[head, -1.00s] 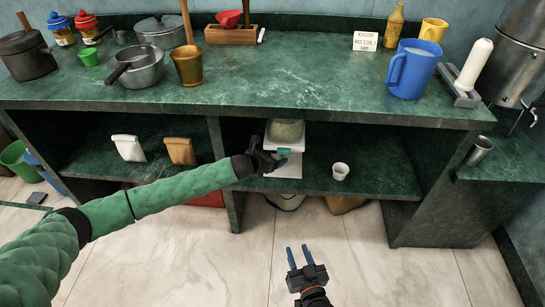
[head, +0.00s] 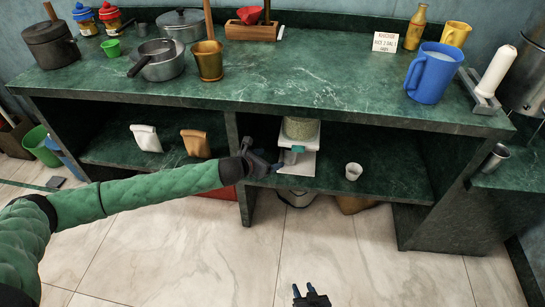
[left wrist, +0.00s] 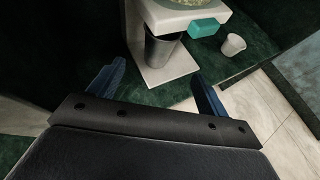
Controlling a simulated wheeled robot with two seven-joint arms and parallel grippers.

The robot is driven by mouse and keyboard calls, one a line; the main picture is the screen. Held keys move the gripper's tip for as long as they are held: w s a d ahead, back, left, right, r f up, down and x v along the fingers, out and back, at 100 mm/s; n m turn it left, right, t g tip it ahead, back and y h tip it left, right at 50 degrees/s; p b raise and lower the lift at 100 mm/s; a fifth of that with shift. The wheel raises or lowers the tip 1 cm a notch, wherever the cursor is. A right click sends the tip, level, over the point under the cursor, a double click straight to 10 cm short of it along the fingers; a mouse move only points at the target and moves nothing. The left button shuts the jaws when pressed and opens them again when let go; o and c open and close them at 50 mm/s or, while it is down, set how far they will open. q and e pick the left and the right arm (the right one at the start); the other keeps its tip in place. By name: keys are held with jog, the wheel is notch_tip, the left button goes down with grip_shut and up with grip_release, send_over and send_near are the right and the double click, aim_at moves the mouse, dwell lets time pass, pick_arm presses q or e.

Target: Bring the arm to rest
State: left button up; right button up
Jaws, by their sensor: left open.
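My left gripper (head: 268,164) reaches into the lower shelf opening from the left. It is open, with nothing between its fingers, just left of a white dispenser (head: 302,165) with a teal lever and a greenish fill on top. In the left wrist view the two blue fingers (left wrist: 158,88) are spread wide. Beyond them a dark grey cup (left wrist: 162,50) stands inside the dispenser's white frame, apart from the fingers. My right gripper (head: 304,287) is low over the floor at the bottom edge, fingers apart and empty, partly cut off.
A small white cup (head: 354,171) stands on the shelf (head: 385,180) right of the dispenser. White (head: 146,138) and brown (head: 195,143) items stand on the left shelf. The green counter (head: 330,80) overhangs, bearing pots and a blue jug (head: 433,75). The floor in front is clear.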

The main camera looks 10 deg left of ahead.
jog(key=shift+s+f, duration=0.1)
jog(key=shift+f, duration=0.1)
dwell(0.3)
